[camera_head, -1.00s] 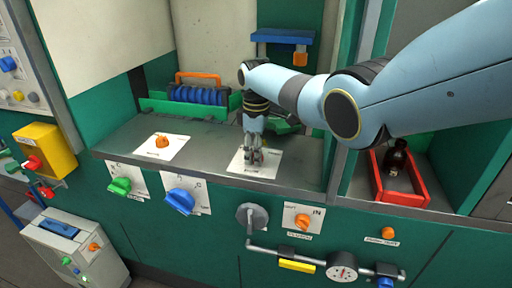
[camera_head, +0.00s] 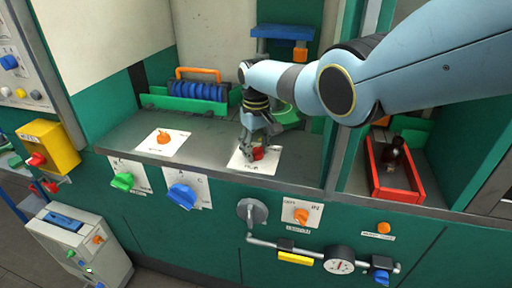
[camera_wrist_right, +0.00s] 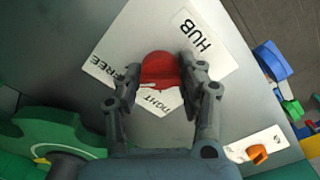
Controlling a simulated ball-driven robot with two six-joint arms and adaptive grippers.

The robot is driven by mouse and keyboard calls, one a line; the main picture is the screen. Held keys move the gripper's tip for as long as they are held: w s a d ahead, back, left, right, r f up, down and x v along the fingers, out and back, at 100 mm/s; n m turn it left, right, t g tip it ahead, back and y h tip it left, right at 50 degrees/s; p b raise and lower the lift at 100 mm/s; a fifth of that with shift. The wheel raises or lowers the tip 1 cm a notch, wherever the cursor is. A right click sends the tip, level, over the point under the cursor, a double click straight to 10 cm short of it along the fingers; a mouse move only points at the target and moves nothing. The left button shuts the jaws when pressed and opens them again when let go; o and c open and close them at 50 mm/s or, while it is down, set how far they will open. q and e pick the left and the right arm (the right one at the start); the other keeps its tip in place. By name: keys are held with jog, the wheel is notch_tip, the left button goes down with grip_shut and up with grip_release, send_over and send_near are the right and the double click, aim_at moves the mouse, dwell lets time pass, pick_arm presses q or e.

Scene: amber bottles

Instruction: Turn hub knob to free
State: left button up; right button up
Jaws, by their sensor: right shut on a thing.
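The hub knob is red (camera_wrist_right: 160,70) and sits on a white plate (camera_wrist_right: 125,38) marked HUB, FREE and TIGHT in the right wrist view. In the head view the knob (camera_head: 258,153) shows beside my fingertips on the flat grey counter. My right gripper (camera_wrist_right: 163,78) points down at the plate and is shut on the knob, one finger on each side. It also shows in the head view (camera_head: 251,151). The fingers and the knob's round top hide which mark the knob points to. My left gripper is not in view.
An orange knob (camera_head: 163,137) on a white plate stands left on the same counter. Green (camera_head: 122,181) and blue (camera_head: 181,196) knobs are on the front panel below. A red tray (camera_head: 404,196) with a dark bottle (camera_head: 393,153) is at right. A green rack (camera_head: 160,103) stands behind.

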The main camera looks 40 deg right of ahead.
aim_at(256, 148)
jog(key=shift+m, duration=0.3)
jog(key=o, duration=1.2)
jog(key=shift+c, duration=0.2)
notch_tip(256, 148, up, 12)
